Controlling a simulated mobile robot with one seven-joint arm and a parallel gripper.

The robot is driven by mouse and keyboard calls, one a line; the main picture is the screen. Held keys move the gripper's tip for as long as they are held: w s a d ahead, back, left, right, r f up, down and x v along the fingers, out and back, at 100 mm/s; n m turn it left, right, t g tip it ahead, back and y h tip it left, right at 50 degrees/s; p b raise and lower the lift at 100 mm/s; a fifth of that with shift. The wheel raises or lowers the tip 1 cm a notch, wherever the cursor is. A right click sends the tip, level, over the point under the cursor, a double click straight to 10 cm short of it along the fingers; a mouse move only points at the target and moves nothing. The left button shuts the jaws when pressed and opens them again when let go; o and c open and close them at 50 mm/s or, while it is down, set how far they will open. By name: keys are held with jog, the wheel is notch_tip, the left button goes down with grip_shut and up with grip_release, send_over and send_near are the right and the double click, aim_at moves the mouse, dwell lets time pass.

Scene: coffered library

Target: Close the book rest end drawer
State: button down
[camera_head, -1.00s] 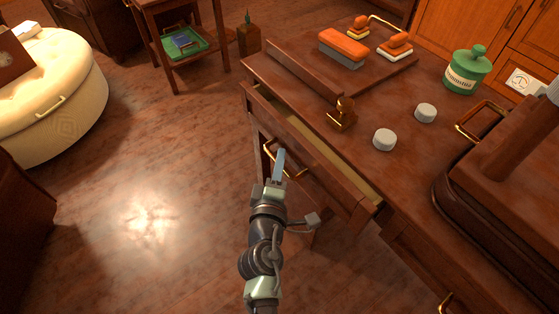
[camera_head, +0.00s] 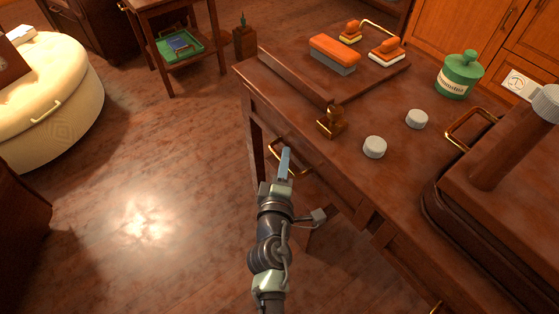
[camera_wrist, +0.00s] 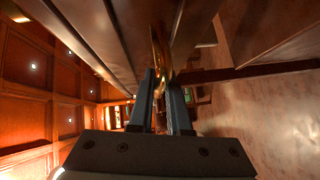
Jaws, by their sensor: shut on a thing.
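The end drawer (camera_head: 325,184) is in the side of the wooden desk in the head view. Its front sits close against the desk, and no open interior shows. Its brass handle (camera_head: 276,150) is at my gripper (camera_head: 286,160), whose fingers reach the drawer front from below. In the wrist view, the two fingers of my gripper (camera_wrist: 163,85) are closed around the brass handle (camera_wrist: 160,48). The book rest (camera_head: 360,70) is the sloped board with a ledge on the desk top. Whether a thin gap is left at the drawer front cannot be told.
On the desk are an orange-topped block (camera_head: 334,52), a brass stamp (camera_head: 331,121), two white caps (camera_head: 375,147), a green jar (camera_head: 460,75) and a brown case (camera_head: 500,180). A cream ottoman (camera_head: 60,110) stands left. The floor between is clear.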

jog(key=shift+d+r, duration=0.1)
jog(key=shift+d, duration=0.1)
jog(key=c, duration=0.9)
grip_release()
jog(key=shift+w, duration=0.1)
jog(key=shift+o, duration=0.2)
jog(key=v, duration=1.3)
jog(key=shift+a, duration=0.15)
